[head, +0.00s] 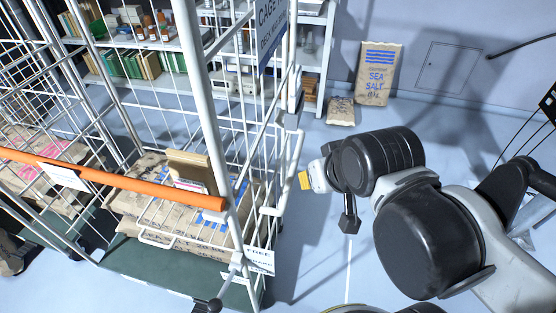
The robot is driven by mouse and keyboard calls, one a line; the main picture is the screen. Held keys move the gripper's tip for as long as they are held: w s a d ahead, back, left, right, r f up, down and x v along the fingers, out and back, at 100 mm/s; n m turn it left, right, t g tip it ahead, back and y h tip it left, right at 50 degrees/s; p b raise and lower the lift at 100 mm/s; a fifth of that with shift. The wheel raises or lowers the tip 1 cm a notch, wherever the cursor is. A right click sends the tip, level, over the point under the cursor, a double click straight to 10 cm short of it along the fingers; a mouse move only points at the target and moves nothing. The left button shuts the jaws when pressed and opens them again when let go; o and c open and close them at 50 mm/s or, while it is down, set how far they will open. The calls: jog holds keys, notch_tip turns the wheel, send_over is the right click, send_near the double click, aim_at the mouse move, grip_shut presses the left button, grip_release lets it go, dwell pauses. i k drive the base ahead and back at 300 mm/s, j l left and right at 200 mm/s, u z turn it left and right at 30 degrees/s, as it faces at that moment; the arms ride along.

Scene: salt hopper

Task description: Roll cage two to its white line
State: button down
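A white wire roll cage (210,80) fills the left of the head view. It has a blue sign (270,30) starting "CAGE", its number cut off, an orange handle bar (120,181) and a green base (150,272). Brown paper sacks and a wooden-framed item lie inside. A tag (258,261) reading "FREE" and apparently "BRAKE" hangs at its near right corner. My gripper (349,222) seems to be the small dark part below my black wrist, right of the cage and apart from it. Its fingers are not clear. A thin white line (348,268) shows on the floor below it.
White shelving (313,55) with boxes and books stands behind the cage. A sea salt sack (379,74) leans on the back wall, with a smaller sack (341,111) beside it. Blue floor is open between the cage and my arm. Dark cables hang at right.

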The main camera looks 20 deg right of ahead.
aim_at(189, 269)
jog(key=j+u, duration=0.35)
jog(key=j, duration=0.3)
jog(key=j+u, duration=0.3)
jog(key=j, duration=0.35)
jog(key=k, duration=0.05)
